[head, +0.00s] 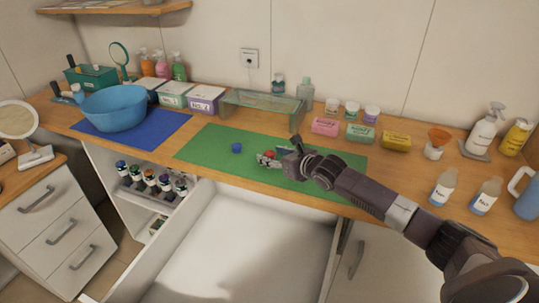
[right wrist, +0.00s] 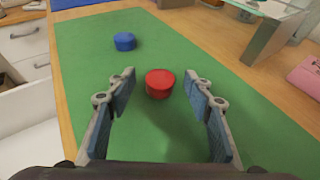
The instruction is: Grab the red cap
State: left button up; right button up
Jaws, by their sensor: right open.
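The red cap (right wrist: 159,84) is a short red cylinder on the green mat (right wrist: 84,56). In the right wrist view it lies between and slightly beyond the fingertips of my right gripper (right wrist: 162,80), which is open and touches nothing that I can see. In the head view the red cap (head: 270,154) is mostly hidden by my right gripper (head: 266,158), which is low over the green mat (head: 205,145). My left gripper is not in view.
A blue cap (right wrist: 124,41) lies on the mat, left of and beyond the red one; it also shows in the head view (head: 237,148). A glass stand (head: 262,107) is behind the mat. Soap-like bars (head: 325,126) stand to the right. An open drawer (head: 235,245) is below the counter.

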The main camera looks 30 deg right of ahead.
jog(key=shift+c, duration=0.6)
jog(key=c, duration=0.7)
jog(key=shift+r, duration=0.1)
